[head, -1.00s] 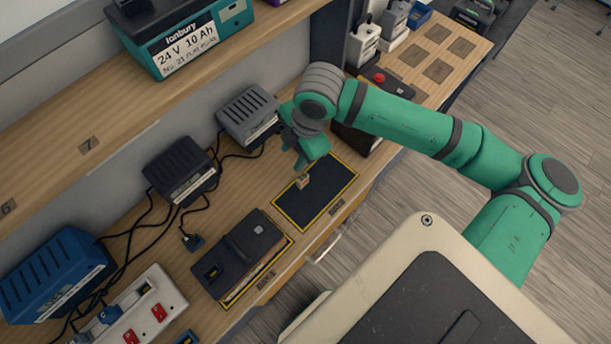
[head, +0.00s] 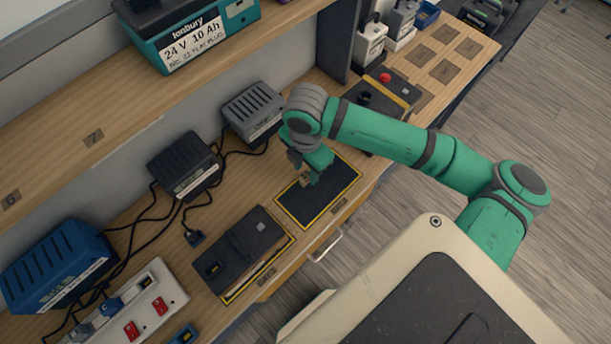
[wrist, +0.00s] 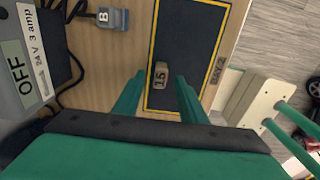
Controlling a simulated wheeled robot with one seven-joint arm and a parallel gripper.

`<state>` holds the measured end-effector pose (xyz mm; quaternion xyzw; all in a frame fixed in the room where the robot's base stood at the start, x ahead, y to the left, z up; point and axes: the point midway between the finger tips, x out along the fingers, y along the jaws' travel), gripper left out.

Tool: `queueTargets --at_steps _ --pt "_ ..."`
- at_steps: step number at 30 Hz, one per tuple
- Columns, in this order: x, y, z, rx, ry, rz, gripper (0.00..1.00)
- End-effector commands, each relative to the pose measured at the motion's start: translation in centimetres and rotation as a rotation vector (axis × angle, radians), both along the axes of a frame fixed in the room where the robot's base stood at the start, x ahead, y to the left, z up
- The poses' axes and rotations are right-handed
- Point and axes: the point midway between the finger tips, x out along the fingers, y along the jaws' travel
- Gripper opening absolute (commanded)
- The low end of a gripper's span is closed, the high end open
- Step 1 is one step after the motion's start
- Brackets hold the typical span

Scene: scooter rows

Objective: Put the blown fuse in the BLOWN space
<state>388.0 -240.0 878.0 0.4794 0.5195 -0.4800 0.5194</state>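A small tan block marked 15, which looks like the fuse (wrist: 161,74), lies on a dark mat with a yellow border (wrist: 187,18). In the head view the fuse (head: 305,180) shows only partly beside my gripper (head: 317,170), low over the mat (head: 322,203). In the wrist view my gripper (wrist: 159,84) is open, with one finger left and one right of the fuse and visible gaps between. I cannot tell whether the fingertips reach down to its height. I cannot read a BLOWN label in either view.
A dark unit (head: 240,247) on a second yellow-bordered mat lies left of the gripper. Chargers (head: 252,112) with cables stand along the wall. A box with a red button (head: 385,78) is to the right, with several marked brown squares (head: 445,70) beyond it.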

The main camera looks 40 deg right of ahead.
Motion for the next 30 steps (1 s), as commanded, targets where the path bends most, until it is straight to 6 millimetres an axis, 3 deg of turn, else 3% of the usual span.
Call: queueTargets --at_steps 6,15,20,30 --pt "-0.1 0.1 -2.7 0.001 0.000 0.000 0.38" --pt "-0.1 0.1 -3.2 0.001 -0.001 0.000 0.38" --pt "-0.1 0.1 -3.2 0.000 -0.001 0.000 0.02" --pt "-0.1 0.1 -3.1 0.000 -0.001 -0.001 0.00"
